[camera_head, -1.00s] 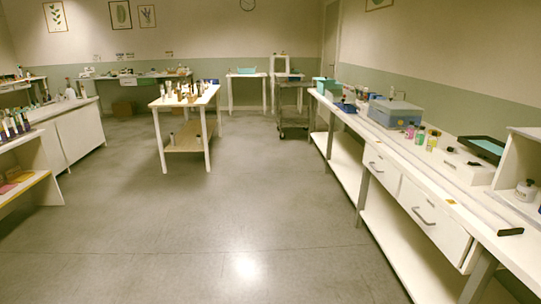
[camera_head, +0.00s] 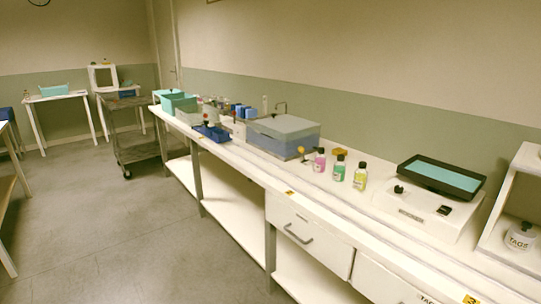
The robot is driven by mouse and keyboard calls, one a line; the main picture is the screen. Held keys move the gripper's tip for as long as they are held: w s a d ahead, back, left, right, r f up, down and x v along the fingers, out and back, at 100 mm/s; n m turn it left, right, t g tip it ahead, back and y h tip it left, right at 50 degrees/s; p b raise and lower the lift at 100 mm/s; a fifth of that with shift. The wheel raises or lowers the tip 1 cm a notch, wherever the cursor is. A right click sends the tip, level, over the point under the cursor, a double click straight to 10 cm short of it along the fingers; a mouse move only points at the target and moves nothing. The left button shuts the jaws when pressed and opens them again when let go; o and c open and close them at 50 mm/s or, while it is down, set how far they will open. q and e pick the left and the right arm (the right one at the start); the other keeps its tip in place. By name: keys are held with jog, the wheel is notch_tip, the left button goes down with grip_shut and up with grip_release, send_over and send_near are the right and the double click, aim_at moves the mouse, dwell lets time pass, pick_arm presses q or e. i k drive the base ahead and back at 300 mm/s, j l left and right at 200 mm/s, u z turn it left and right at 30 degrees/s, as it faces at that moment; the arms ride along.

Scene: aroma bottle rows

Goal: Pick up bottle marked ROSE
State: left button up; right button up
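Three small bottles with dark caps stand upright in a row on the long white bench (camera_head: 240,158) at the right. They are a pink bottle (camera_head: 319,162), a green bottle (camera_head: 339,170) and a yellow bottle (camera_head: 360,178). Their labels are too small to read, so I cannot tell which is marked ROSE. Neither of my grippers is in view.
A grey-blue box (camera_head: 284,137) stands left of the bottles. A white device with a dark-rimmed teal tray (camera_head: 441,178) stands to their right. A grey cart (camera_head: 132,130) stands beyond the bench; floor in front is clear.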

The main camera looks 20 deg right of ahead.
aim_at(320, 159)
jog(key=i+u, duration=0.1)
jog(key=i, duration=0.65)
jog(key=i+l, duration=0.1)
jog(key=i, duration=0.6)
jog(key=i+l+u, duration=0.15)
jog(key=i, duration=0.6)
jog(key=i+z, duration=0.4)
jog(key=i+j+z, duration=0.1)
jog(key=z, duration=0.35)
jog(key=i+j+z, duration=0.25)
jog(key=z, duration=0.15)
jog(key=i, duration=0.1)
